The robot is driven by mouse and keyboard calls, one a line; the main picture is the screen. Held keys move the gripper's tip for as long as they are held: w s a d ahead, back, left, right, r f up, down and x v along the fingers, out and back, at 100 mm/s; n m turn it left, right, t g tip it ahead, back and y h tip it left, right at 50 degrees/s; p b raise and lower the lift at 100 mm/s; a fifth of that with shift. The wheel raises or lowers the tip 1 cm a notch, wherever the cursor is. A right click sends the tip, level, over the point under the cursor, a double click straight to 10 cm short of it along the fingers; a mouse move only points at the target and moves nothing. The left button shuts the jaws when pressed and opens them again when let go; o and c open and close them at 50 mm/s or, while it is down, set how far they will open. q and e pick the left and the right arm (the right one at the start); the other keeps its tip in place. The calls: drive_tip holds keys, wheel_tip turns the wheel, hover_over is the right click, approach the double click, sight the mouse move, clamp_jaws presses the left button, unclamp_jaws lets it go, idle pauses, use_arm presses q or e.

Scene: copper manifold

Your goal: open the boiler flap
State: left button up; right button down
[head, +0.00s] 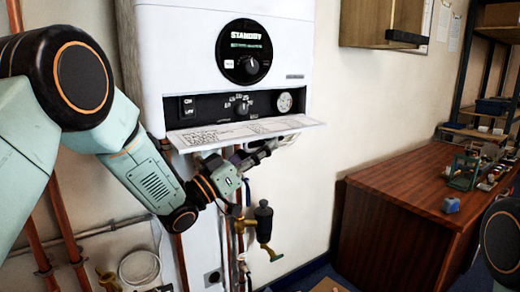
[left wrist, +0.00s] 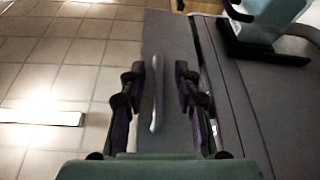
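The white boiler (head: 222,55) hangs on the wall in the head view. Its flap (head: 245,133) is swung down and sticks out at the front, with printed labels on its upper face. The control panel (head: 205,107) behind it is exposed, with switches, a knob and a gauge. My left gripper (head: 255,154) is just under the flap, right of its middle. In the left wrist view the fingers (left wrist: 157,80) are spread, with a thin pale bar (left wrist: 155,100) between them and gaps on both sides. I cannot tell whether the bar is part of the flap. My right gripper is out of view.
Copper pipes (head: 65,232) run down the wall at the left. Below the boiler are more pipes and a black-and-brass valve (head: 264,222). A wooden cabinet (head: 405,192) with clutter on top stands at the right. A wall cupboard (head: 380,22) hangs above.

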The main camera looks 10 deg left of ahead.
use_arm(q)
drive_tip(key=shift+d, duration=0.15)
clamp_jaws()
idle(0.7)
